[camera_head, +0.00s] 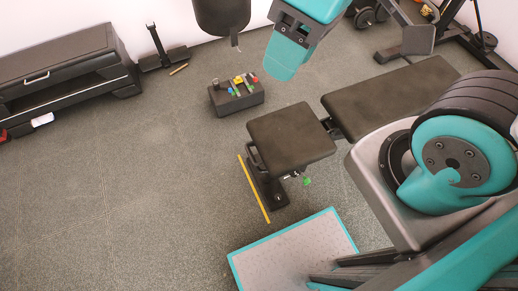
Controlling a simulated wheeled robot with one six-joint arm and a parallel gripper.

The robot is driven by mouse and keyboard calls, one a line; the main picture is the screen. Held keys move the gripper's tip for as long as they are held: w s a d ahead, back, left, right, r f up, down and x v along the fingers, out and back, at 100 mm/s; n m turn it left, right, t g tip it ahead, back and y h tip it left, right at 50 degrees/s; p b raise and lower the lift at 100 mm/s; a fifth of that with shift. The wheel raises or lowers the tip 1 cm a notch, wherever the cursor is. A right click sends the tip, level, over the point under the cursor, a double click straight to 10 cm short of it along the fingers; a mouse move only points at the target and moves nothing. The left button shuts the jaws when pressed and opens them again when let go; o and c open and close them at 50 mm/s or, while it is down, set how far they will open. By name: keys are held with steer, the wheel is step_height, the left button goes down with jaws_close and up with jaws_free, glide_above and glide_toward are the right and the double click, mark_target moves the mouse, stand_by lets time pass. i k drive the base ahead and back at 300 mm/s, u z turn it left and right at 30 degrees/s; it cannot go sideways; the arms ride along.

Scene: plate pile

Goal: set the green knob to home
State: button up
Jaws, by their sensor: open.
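A low black box (237,98) stands on the floor left of centre at the back. Small coloured parts in blue, yellow, green and red sit on its top. A green part (236,88) is among them; it is too small to tell its shape or where it points. Another small green piece (307,181) shows low beside the bench; I cannot tell what it is. My arm shows at the right and at the top centre, where a teal link hangs to the right of the box.
A black padded bench (291,136) stands right of the box. A yellow strip (254,190) lies beside it. A dark cabinet (57,68) stands at the left. The floor at left and centre-left is clear.

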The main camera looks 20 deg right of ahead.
mark_target(306, 181)
steer(key=u, duration=1.45)
steer(key=k, duration=0.85)
steer(key=z, duration=1.45)
